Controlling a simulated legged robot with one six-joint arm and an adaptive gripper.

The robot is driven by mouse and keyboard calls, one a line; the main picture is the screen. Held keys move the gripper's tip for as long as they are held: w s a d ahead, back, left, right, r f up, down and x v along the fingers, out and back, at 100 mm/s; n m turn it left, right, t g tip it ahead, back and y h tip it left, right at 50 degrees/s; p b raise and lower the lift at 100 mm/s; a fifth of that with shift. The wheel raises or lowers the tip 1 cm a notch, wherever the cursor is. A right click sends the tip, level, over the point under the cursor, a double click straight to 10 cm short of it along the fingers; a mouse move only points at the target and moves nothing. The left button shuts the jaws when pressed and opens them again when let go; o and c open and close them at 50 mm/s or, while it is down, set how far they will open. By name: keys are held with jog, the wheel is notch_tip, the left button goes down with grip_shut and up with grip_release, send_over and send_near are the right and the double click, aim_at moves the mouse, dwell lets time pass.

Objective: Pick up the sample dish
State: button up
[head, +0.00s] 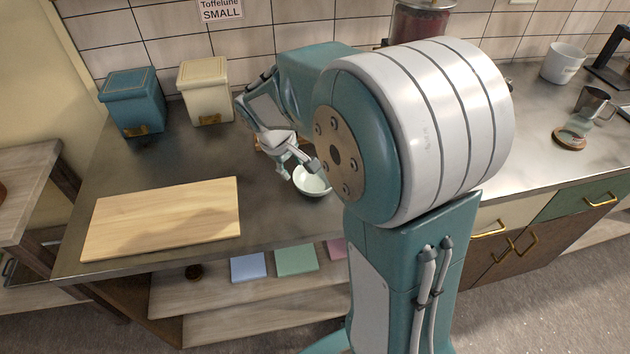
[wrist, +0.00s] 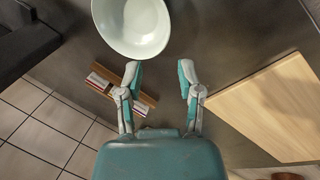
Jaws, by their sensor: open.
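The sample dish, seen as a pale round bowl (head: 312,182), stands upright on the dark counter, partly hidden by my arm in the head view. It looks empty. In the wrist view the dish (wrist: 131,25) lies just beyond my fingertips, mostly ahead of the left finger, and its far rim is cut off by the picture's top edge. My gripper (head: 298,168) points down at the dish. In the wrist view my gripper (wrist: 160,71) is open, with bare counter between its fingers. The dish is not between them.
A wooden cutting board (head: 165,215) lies left of the dish. A blue canister (head: 133,102) and a cream canister (head: 206,92) stand against the tiled wall. A small wooden holder with red-and-white pieces (wrist: 127,84) lies by my left finger. A white mug (head: 562,63) stands far right.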

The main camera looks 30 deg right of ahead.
aim_at(301, 189)
jog(key=x, duration=0.3)
jog(key=shift+a+f, duration=0.15)
jog(key=shift+f, duration=0.1)
jog(key=x, duration=0.2)
jog(key=s+x, duration=0.1)
jog(key=x, duration=0.2)
jog(key=shift+s+f, duration=0.1)
jog(key=shift+f, duration=0.2)
grip_shut()
